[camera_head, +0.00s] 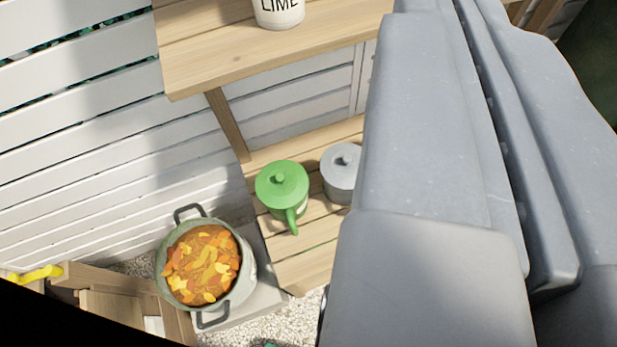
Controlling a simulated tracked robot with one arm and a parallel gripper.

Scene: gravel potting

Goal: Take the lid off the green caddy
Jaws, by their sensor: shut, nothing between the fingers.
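The green caddy (289,212) stands upright on a slatted wooden bench, left of the picture's middle. Its round green lid (281,184) sits on top with a small knob in the centre. A handle sticks out from the caddy's near side. My gripper (465,60) shows as large, close grey parts filling the right side, with only a narrow gap between them. It looks shut and empty; its fingertips cannot be made out. It appears apart from the caddy, though depth is hard to judge.
A grey lidded caddy (341,168) stands right of the green one, partly hidden by my grey parts. A pot of orange and yellow pieces (163,262) is at lower left. A white LIME container (278,10) stands on the wooden shelf (215,62) above. Bare slats (305,262) lie in front.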

